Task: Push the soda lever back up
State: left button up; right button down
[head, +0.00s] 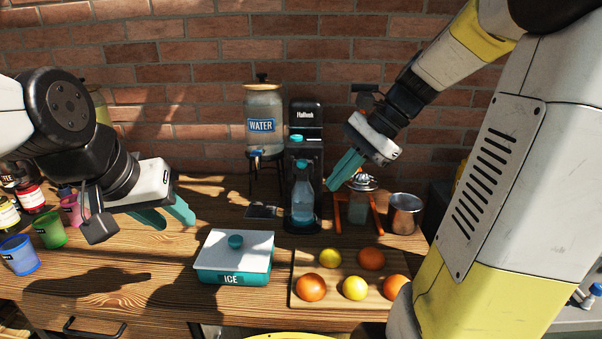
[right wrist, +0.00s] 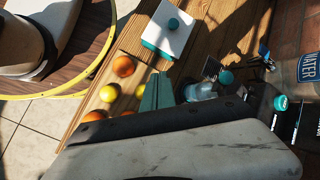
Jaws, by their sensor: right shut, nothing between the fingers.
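The black soda machine (head: 306,120) stands at the back of the table against the brick wall, with a clear bottle (head: 302,198) upright in it. A teal piece (head: 296,138) shows on its front, and a flat black piece (head: 262,211) sticks out low to the left. I cannot tell which part is the lever or how it is set. My right gripper (head: 345,172) is shut and empty, to the right of the bottle and apart from it. Its teal fingers (right wrist: 157,92) also show in the right wrist view. My left gripper (head: 166,216) is open and empty over the table's left side.
A water dispenser (head: 263,112) stands left of the machine. A glass juicer (head: 358,205) and a metal cup (head: 404,214) stand to its right. A teal ice box (head: 234,272) and a board (head: 322,263) of fruit lie in front. Colored cups (head: 50,230) stand far left.

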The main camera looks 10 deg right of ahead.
aim_at(302, 167)
jog(key=w+d+f+m+y, duration=0.4)
jog(key=w+d+m+y, duration=0.1)
jog(key=w+m, duration=0.5)
jog(key=shift+w+d+f, duration=0.2)
jog(key=shift+w+d, duration=0.45)
jog(key=shift+d, duration=0.15)
jog(key=w+a+f, duration=0.1)
jog(key=a, duration=0.8)
jog(key=shift+w+a, duration=0.15)
jog(key=shift+w, duration=0.1)
